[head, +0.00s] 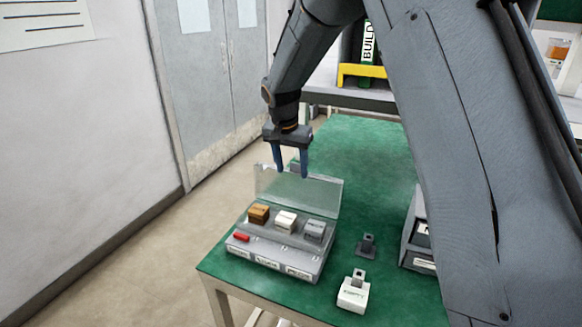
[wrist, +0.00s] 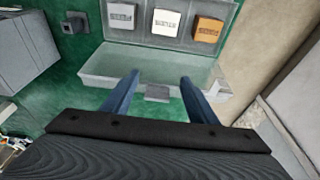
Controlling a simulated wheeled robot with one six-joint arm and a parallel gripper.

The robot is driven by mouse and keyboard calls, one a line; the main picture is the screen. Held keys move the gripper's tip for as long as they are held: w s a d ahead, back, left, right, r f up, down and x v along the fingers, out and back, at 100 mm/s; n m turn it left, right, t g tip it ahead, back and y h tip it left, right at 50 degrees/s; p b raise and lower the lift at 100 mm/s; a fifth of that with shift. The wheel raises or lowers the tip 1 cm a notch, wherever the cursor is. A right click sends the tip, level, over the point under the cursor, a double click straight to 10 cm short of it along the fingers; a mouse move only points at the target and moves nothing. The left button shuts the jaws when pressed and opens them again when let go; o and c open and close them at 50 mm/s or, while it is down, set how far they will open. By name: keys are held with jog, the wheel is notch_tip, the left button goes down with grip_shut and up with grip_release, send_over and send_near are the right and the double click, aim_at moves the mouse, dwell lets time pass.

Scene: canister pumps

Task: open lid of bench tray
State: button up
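The bench tray (head: 274,262) is a grey box at the near left corner of the green bench. Its clear lid (head: 325,192) stands raised along the tray's far side, tilted back. In the wrist view the lid (wrist: 110,65) spreads below the tray, with a small grey tab (wrist: 157,93) at its edge. Brown (head: 258,214), white (head: 286,221) and grey (head: 314,231) blocks sit in the tray's compartments. My gripper (head: 290,176) points down over the lid's upper edge. Its blue fingers are apart, and nothing shows held between them; the tab appears between the fingertips in the wrist view.
A small dark fixture (head: 366,246) and a white labelled block (head: 353,293) stand right of the tray. A grey box (head: 416,240) is farther right, partly behind my arm. The green bench (head: 350,150) is clear beyond the lid. A red piece (head: 241,237) lies at the tray's front left.

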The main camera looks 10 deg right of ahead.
jog(key=shift+r, duration=0.1)
jog(key=b+v, duration=0.2)
jog(key=v, duration=0.5)
jog(key=shift+r, duration=0.3)
jog(key=shift+a, duration=0.1)
